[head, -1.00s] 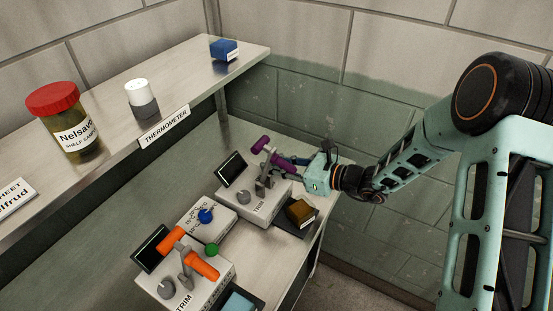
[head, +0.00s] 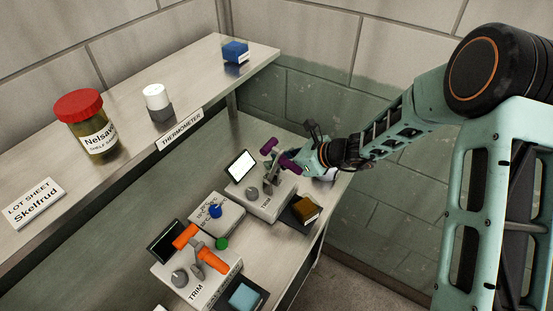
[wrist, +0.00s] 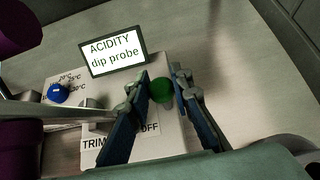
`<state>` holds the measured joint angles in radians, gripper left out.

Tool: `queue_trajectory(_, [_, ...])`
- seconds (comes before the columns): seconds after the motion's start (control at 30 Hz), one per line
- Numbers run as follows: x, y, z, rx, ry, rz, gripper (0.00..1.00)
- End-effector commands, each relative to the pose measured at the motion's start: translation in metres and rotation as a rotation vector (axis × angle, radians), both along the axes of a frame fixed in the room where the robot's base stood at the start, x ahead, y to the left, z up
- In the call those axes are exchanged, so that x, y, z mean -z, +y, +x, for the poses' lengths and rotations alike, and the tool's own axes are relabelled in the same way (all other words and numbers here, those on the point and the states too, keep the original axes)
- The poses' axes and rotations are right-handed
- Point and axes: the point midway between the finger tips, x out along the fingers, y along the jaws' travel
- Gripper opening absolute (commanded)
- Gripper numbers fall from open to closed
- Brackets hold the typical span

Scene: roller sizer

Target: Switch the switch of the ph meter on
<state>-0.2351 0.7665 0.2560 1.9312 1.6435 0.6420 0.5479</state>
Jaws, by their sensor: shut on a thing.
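The pH meter (head: 285,200) is the far grey box with a TRIM label and purple parts (head: 288,162) on a grey arm. Its screen (head: 242,165) is lit white; in the wrist view the screen (wrist: 113,52) reads "ACIDITY dip probe". My gripper (head: 298,160) is over the box's far right side. In the wrist view my gripper (wrist: 166,86) has its fingers on either side of the green switch knob (wrist: 161,91), closed on it. An OFF label (wrist: 150,127) shows below; the other end of the switch's marking is hidden.
A grey box with a blue dial (head: 215,211) stands to the left. A similar meter (head: 205,290) with orange parts, a green knob (head: 221,243) and a dark screen (head: 168,241) is nearer. A brown block (head: 306,209) is at front right. The shelf (head: 210,80) overhangs behind.

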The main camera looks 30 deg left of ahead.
Motion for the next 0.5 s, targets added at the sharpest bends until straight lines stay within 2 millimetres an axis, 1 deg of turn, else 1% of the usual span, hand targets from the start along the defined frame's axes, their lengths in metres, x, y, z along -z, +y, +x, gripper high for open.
queue_trajectory(0.13, [-0.0006, 0.0001, 0.0007, 0.0, -0.002, 0.002, 0.0])
queue_trajectory(0.17, [-0.0007, 0.0, 0.0007, 0.0, -0.002, 0.002, 0.23])
queue_trajectory(0.3, [-0.0005, 0.0001, 0.0005, 0.001, -0.001, 0.002, 0.37])
queue_trajectory(0.5, [-0.0002, 0.0, 0.0003, 0.0, 0.0, 0.001, 0.37])
